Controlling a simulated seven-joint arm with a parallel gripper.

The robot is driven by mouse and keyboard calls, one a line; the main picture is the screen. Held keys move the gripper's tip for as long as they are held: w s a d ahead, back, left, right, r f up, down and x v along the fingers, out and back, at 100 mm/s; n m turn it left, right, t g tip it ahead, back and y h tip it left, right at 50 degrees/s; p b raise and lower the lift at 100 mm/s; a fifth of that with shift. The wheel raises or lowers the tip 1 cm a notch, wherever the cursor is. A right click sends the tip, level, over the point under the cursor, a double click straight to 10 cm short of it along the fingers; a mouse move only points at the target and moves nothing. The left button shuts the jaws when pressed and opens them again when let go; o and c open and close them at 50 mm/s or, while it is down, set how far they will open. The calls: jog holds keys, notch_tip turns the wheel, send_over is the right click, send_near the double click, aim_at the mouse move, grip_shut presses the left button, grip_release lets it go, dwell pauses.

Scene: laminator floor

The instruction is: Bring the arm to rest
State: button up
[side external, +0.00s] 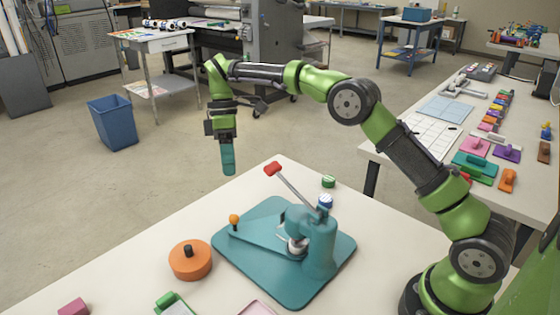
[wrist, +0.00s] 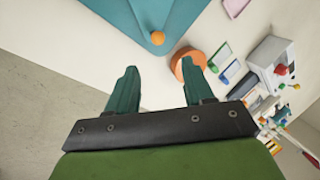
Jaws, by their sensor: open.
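My green arm reaches up from the right side of the table in the side external view. My gripper (side external: 228,160) hangs with its teal fingers pointing down, above and beyond the table's far left edge. In the wrist view my gripper (wrist: 158,88) shows two teal fingers spread well apart with nothing between them. The gripper is open and touches nothing. The fingertips overlap the view of the table and of an orange round piece, but are apart from both.
A teal press (side external: 320,245) with a red-tipped lever stands on the white table (side external: 150,262). An orange round piece (side external: 190,262) with a black knob sits left of it. A blue bin (side external: 113,122) stands on the floor. A side table at right carries several colored tools. Air around the gripper is clear.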

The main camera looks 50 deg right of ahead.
jog(key=s+r+m+t, duration=0.1)
jog(key=s+r+m, duration=0.1)
jog(key=s+r, duration=0.1)
jog(key=s+d+r+m+t, duration=0.1)
jog(key=s+r+t, duration=0.1)
jog(key=s+r, duration=0.2)
jog(key=s+d+r+m+t+h, duration=0.1)
jog(key=s+r+m, duration=0.1)
jog(key=s+r, duration=0.2)
jog(key=shift+s+d+r+m+t, duration=0.1)
jog(key=shift+s+d+m+t, duration=0.15)
jog(key=shift+s, duration=0.2)
jog(key=s+d+f+m+t, duration=0.1)
jog(key=s+f+m+t, duration=0.1)
jog(key=s, duration=0.6)
jog(key=s+d+f+m+t, duration=0.1)
jog(key=s+d+m+t, duration=0.1)
jog(key=s+m+t, duration=0.2)
jog(key=s+m, duration=0.3)
jog(key=s, duration=0.1)
jog(key=shift+f+y, duration=0.3)
jog(key=shift+f, duration=0.1)
